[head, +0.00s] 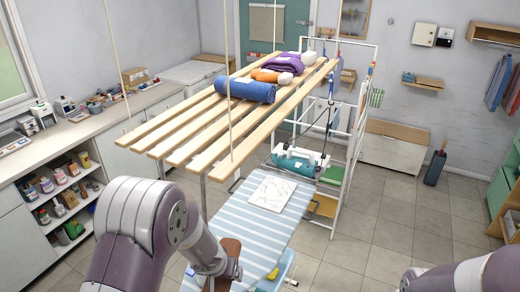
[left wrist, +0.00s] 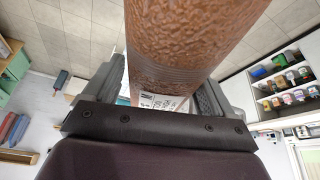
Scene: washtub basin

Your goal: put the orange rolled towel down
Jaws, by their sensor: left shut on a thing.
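My left gripper (left wrist: 158,92) is shut on a brownish-orange rolled towel (left wrist: 190,40) with a rough, terry-like surface. A white printed label shows on it between the fingers. In the head view a small part of this roll (head: 229,248) shows beyond my left wrist, over the near part of the striped ironing board (head: 235,215); the fingers are hidden there. I cannot tell whether it touches the board. A brighter orange roll (head: 266,76) lies on the hanging slatted rack (head: 185,128). My right gripper is out of view.
On the rack lie a blue roll (head: 246,90) in front and a purple towel (head: 284,63) behind. The near slats are bare. A white patterned sheet (head: 271,193) lies on the board. Ropes hold the rack, and a white frame stand (head: 350,150) rises behind.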

